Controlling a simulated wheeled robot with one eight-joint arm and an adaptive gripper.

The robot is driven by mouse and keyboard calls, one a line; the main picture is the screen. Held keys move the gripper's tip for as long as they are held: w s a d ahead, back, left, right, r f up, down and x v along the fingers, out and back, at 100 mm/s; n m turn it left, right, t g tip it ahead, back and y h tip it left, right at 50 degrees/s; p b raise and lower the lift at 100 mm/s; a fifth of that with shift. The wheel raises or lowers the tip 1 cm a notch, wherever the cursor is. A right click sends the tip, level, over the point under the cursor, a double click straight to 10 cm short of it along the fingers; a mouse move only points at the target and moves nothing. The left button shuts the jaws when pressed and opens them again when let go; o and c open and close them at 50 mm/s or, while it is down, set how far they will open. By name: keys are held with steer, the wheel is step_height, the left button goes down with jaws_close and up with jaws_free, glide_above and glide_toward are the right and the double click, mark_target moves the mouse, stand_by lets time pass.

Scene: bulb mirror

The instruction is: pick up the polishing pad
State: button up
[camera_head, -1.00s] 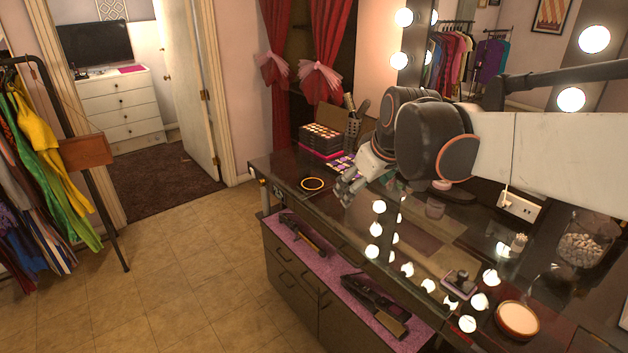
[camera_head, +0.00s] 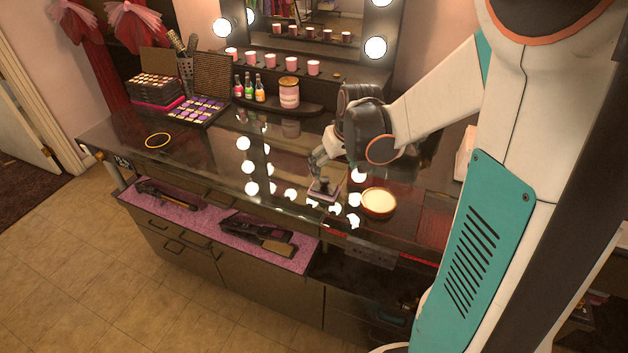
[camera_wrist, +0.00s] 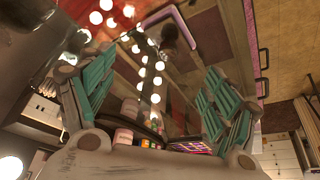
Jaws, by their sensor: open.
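The polishing pad, a small dark block with a pinkish edge (camera_head: 323,194), lies on the glossy dark counter near its front edge. In the wrist view, a pink-edged dark shape with a dark knob (camera_wrist: 170,34) at the top looks like the same pad. My gripper (camera_head: 319,168) is just above the pad, pointing down. In the wrist view its teal fingers stand wide apart with nothing between them (camera_wrist: 155,85). Whether a fingertip touches the pad cannot be told.
A round pot of cream (camera_head: 378,202) stands just right of the pad. A yellow ring (camera_head: 158,140), an eyeshadow palette (camera_head: 198,109), small bottles (camera_head: 249,90) and a pink jar (camera_head: 289,92) are farther left and back. Bulb reflections dot the counter. Hair tools (camera_head: 258,236) lie on the pink shelf below.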

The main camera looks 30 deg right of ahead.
mark_target(327, 178)
steer(key=b+x, duration=0.1)
steer(key=x, duration=0.3)
steer(key=b+x, duration=0.1)
steer(key=x, duration=0.3)
steer(key=shift+a+f, duration=0.15)
steer(key=shift+f, duration=0.1)
steer(key=shift+s+r, duration=0.1)
steer(key=c, duration=1.1)
steer(key=shift+c, duration=0.7)
steer(key=shift+r, duration=0.35)
steer(key=c, duration=0.5)
steer(key=shift+r, duration=0.35)
jaws_close()
step_height(327, 178, up, 19)
steer(key=p, duration=0.4)
steer(key=shift+f+p, duration=0.2)
steer(key=shift+p, duration=0.2)
